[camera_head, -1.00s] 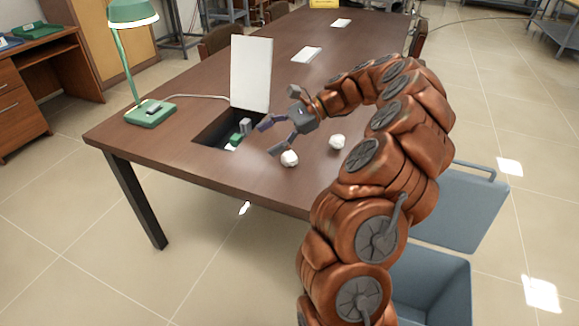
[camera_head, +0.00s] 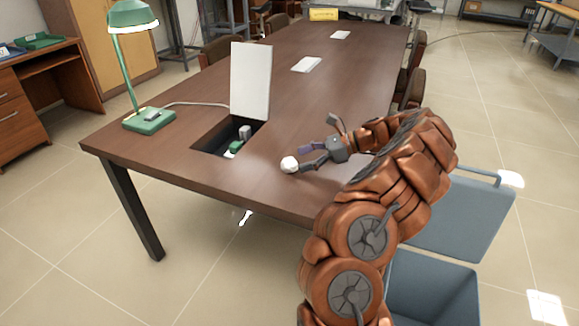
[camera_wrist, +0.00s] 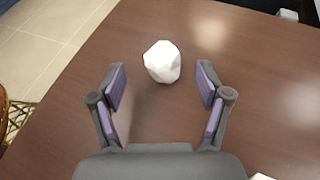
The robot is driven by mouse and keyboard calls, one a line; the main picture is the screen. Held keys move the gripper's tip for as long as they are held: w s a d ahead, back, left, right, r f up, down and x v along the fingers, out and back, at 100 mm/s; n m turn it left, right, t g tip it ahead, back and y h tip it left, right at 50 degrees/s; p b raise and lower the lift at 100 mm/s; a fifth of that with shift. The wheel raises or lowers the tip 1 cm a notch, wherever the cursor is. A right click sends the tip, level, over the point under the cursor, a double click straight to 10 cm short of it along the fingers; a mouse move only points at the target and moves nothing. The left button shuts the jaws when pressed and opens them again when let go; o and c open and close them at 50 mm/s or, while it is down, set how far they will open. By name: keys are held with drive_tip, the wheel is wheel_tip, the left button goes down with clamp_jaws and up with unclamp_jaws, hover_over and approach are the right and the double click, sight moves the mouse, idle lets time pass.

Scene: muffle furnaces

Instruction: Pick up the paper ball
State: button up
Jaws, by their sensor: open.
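A white crumpled paper ball (camera_head: 289,164) lies on the brown table near its front edge. In the wrist view the paper ball (camera_wrist: 162,62) sits just ahead of and between my two finger pads. My gripper (camera_head: 306,156) is low over the table, to the right of the ball, with its fingers pointing left. In the wrist view my gripper (camera_wrist: 160,86) is open, its purple pads wide apart with nothing held. A second white piece (camera_wrist: 262,177) shows at the bottom edge of the wrist view; my arm hides it in the head view.
An open recess (camera_head: 212,142) in the table, with a raised white lid (camera_head: 250,82), lies left of the ball. A green lamp (camera_head: 148,119) stands at the table's left corner. A grey-blue bin (camera_head: 432,290) is on the floor at right.

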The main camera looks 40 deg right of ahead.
sight(290, 159)
drive_tip(key=shift+w+r+x, duration=0.15)
drive_tip(key=shift+x, duration=1)
drive_tip(key=shift+w+r+x, duration=0.1)
drive_tip(key=shift+x, duration=1.05)
drive_tip(key=c, duration=0.8)
